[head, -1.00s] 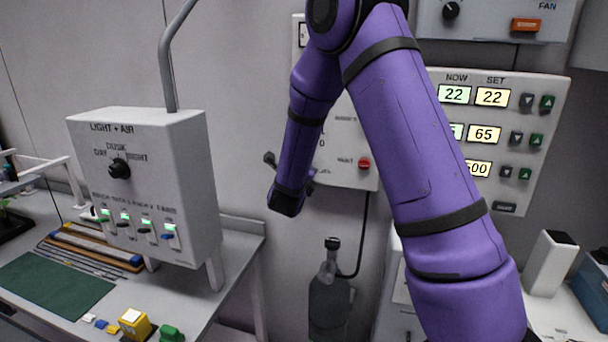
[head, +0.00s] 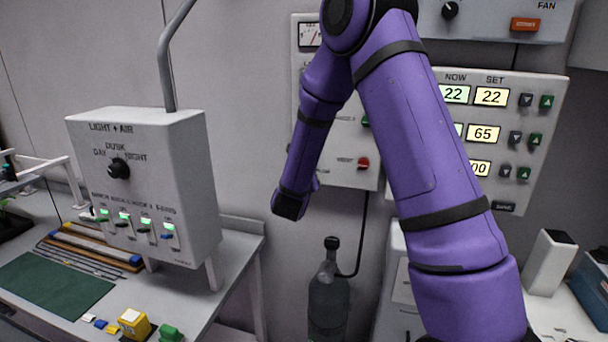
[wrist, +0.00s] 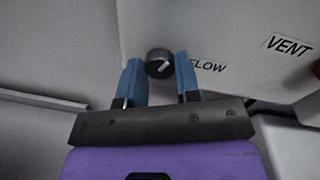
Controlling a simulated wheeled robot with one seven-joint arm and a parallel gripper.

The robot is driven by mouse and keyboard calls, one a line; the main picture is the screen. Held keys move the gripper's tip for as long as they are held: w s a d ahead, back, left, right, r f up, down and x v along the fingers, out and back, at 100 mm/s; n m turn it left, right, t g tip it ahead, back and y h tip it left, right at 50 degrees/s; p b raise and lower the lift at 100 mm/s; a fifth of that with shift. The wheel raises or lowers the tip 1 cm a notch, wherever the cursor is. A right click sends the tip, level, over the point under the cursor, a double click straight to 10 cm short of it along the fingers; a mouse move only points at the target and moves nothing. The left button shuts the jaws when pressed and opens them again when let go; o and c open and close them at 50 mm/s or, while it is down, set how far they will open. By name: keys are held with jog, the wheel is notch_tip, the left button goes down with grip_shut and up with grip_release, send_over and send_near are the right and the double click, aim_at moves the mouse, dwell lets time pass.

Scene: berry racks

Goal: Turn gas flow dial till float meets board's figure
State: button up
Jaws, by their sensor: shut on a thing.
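The flow dial (wrist: 159,62) is a dark round knob with a pale pointer mark, on a pale panel beside the word FLOW in the wrist view. The blue fingers of my gripper (wrist: 160,78) stand on either side of it, shut on the dial. In the head view the gas panel (head: 345,172) is partly covered by my purple arm, and the dial and my fingers are hidden. I cannot make out a float. A display board (head: 540,130) with NOW and SET columns shows 22 and 22, then 65; its lower readings are partly covered.
A red VENT button (head: 363,163) is on the gas panel, with a gauge (head: 310,35) at its top left. A dark gas bottle (head: 329,302) stands below. A LIGHT + AIR box (head: 140,190) stands on the bench at left. Bare wall lies between them.

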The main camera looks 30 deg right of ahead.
jog(key=shift+f, duration=0.1)
dwell(0.4)
jog(key=o, duration=0.9)
jog(key=shift+s+a, duration=0.1)
jog(key=v, duration=1)
jog(key=shift+s+a, duration=0.1)
jog(key=shift+s, duration=0.15)
